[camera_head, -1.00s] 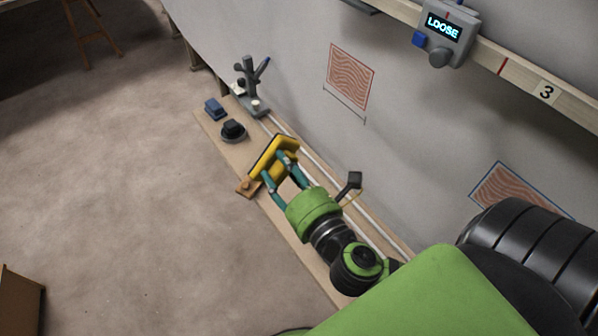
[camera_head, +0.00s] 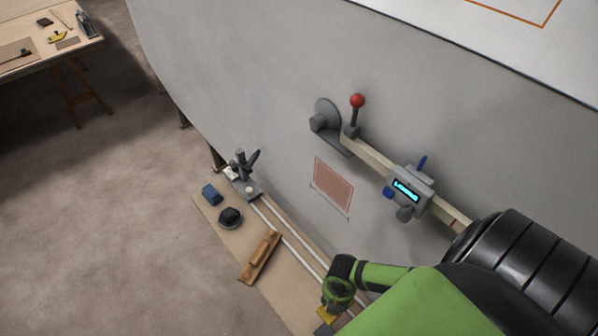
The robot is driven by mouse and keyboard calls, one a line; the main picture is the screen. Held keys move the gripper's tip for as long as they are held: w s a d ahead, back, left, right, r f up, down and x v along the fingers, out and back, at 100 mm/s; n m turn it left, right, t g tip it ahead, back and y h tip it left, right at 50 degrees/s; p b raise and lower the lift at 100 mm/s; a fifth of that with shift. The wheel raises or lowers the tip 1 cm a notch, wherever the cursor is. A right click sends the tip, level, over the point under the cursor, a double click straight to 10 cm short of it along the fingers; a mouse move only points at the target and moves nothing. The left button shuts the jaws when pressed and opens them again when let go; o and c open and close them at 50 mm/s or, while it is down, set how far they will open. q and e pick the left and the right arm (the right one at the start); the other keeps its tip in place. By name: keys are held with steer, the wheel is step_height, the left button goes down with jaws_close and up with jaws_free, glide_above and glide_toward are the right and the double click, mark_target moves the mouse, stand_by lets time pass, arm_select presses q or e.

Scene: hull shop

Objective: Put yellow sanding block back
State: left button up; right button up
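A yellow block (camera_head: 327,314) with a grey part beside it shows at the bottom edge, just below the wrist of my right arm. It looks like the yellow sanding block, but only a small part is visible. My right gripper (camera_head: 333,304) is at this block, largely hidden behind my own wrist and cut by the bottom edge. I cannot see its fingers, nor whether it grips the block. My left gripper is not in view.
A plank (camera_head: 285,291) along the wall holds a long wooden sander (camera_head: 260,257), a black round tool (camera_head: 230,217), a blue block (camera_head: 210,194) and a grey stand (camera_head: 243,170). A wall rail (camera_head: 372,158) carries a display box (camera_head: 409,190). A worktable (camera_head: 20,62) stands far left.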

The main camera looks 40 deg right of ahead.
steer(key=w+a+f+b, duration=0.2)
steer(key=w+b, duration=0.1)
steer(key=w+a+f+b, duration=0.1)
steer(key=w+f+b, duration=0.1)
steer(key=w+b, duration=0.1)
steer(key=w+a+f+b, duration=0.2)
steer(key=w+f+b, duration=0.1)
steer(key=b, duration=0.1)
steer(key=shift+a+f, duration=0.1)
steer(key=shift+a, duration=0.25)
steer(key=shift+w+a+b, duration=0.2)
steer(key=shift+w+b, duration=0.15)
steer(key=shift+b, duration=0.1)
step_height(320, 180, down, 4)
steer(key=b, duration=0.4)
steer(key=shift+b, duration=0.3)
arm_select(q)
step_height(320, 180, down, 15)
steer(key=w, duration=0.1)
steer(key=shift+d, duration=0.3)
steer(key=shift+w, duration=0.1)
arm_select(e)
steer(key=o, duration=1.1)
